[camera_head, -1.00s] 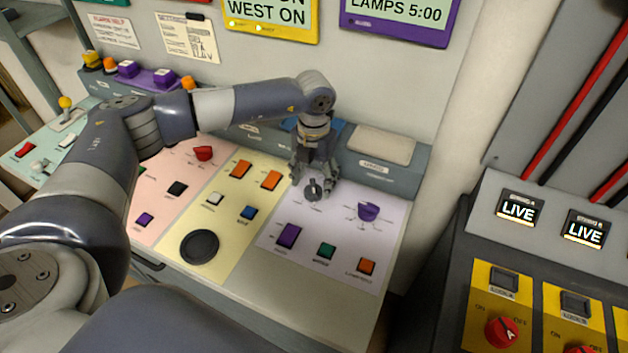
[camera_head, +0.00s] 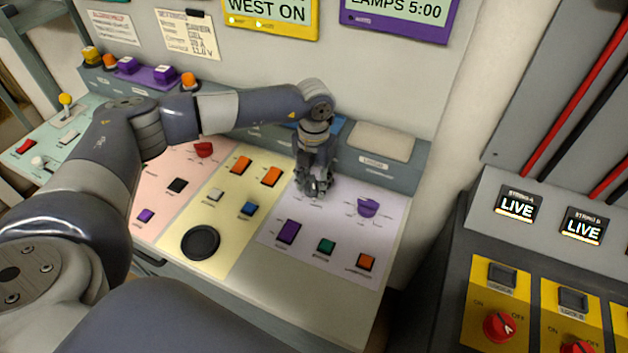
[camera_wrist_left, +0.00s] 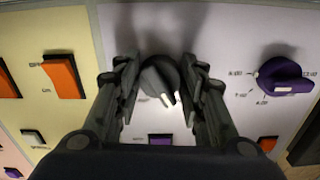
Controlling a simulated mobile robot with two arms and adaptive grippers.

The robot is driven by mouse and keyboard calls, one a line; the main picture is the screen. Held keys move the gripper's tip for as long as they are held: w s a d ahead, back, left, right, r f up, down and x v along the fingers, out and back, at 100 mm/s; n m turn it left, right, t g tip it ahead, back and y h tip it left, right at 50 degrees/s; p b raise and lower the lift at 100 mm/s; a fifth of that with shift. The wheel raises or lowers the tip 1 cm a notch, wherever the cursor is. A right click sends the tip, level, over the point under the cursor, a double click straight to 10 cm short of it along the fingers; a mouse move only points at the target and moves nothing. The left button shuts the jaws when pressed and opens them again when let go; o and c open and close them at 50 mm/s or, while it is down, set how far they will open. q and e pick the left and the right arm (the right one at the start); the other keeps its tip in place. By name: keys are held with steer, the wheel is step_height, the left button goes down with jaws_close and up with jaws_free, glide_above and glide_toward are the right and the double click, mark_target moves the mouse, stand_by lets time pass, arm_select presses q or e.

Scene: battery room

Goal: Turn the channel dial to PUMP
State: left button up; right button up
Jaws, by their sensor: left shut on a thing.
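A dark grey dial (camera_wrist_left: 158,80) with a white pointer mark sits on the lilac panel (camera_head: 338,244). In the left wrist view its white mark points down and slightly right. My left gripper (camera_head: 315,188) is down at this dial and shut on it, with one finger on either side in the left wrist view (camera_wrist_left: 161,88). In the head view the fingers hide most of the dial. I cannot read the markings around it, so PUMP is not legible. My right gripper is not in view.
A purple dial (camera_head: 368,207) stands to the right on the same panel, also in the left wrist view (camera_wrist_left: 284,76). Orange buttons (camera_head: 271,176) lie to the left. A purple button (camera_head: 288,231) and a green button (camera_head: 326,247) lie nearer the front.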

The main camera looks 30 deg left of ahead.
arm_select(q)
steer(key=shift+f+m+b, duration=0.25)
steer(key=shift+m+b, duration=1)
steer(key=shift+m, duration=0.05)
steer(key=m+b, duration=0.2)
steer(key=shift+d+m, duration=0.1)
steer(key=shift+m, duration=0.2)
steer(key=m+b, duration=0.3)
steer(key=m, duration=0.1)
steer(key=shift+r, duration=0.1)
steer(key=shift+s+d+r+m+b, duration=0.1)
steer(key=shift+m+b, duration=0.8)
steer(key=shift+m, duration=0.4)
steer(key=o, duration=1.1)
